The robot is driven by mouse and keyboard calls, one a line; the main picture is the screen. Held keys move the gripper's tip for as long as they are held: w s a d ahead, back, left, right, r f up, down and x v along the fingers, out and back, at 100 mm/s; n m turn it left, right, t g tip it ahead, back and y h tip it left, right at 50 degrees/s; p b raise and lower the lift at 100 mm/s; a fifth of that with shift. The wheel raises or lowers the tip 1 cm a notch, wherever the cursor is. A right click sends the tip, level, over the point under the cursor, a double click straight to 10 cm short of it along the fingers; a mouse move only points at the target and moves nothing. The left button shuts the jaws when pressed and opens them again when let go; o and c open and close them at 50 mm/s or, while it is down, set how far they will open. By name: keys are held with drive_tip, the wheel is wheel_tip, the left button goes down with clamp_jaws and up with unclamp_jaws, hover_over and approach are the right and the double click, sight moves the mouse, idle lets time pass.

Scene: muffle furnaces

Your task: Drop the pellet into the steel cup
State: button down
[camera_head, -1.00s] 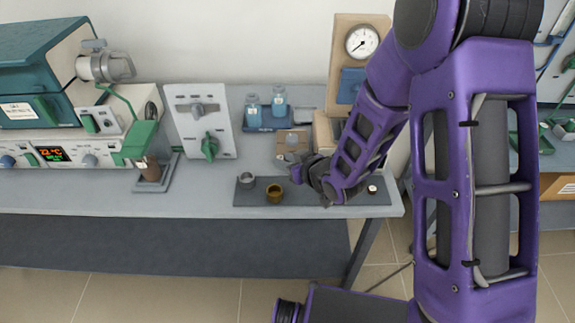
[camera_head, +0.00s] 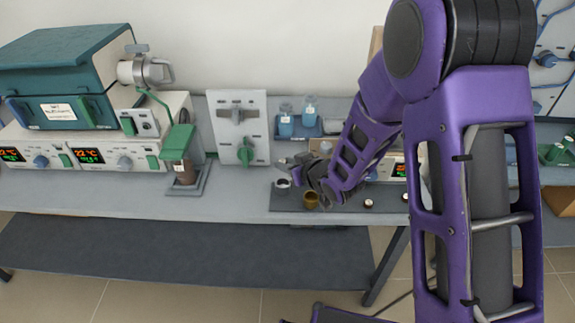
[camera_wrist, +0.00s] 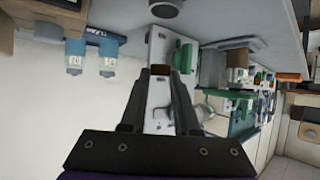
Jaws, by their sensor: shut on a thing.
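The steel cup (camera_head: 282,186) is a small grey cup at the left end of a dark mat (camera_head: 340,218); a grey round thing at the top of the wrist view (camera_wrist: 165,8) looks like it. My gripper (camera_head: 284,165) is above and just behind the cup in the head view. In the wrist view my gripper (camera_wrist: 158,72) is shut on a small reddish-brown piece (camera_wrist: 160,70), which looks like the pellet. The pellet cannot be made out in the head view.
A brass cup (camera_head: 311,200) stands right of the steel cup, close under my wrist. Two small round items (camera_head: 368,204) sit farther right.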

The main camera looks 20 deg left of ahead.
drive_tip(key=shift+f+b, duration=1.45)
drive_tip(key=shift+f, duration=1)
drive_tip(key=shift+f+b, duration=0.85)
drive_tip(key=shift+b, duration=0.05)
idle(0.5)
drive_tip(key=c, duration=0.6)
unclamp_jaws()
drive_tip(key=shift+o, duration=0.2)
drive_tip(key=shift+d+r, duration=0.1)
drive_tip(key=shift+r, duration=0.05)
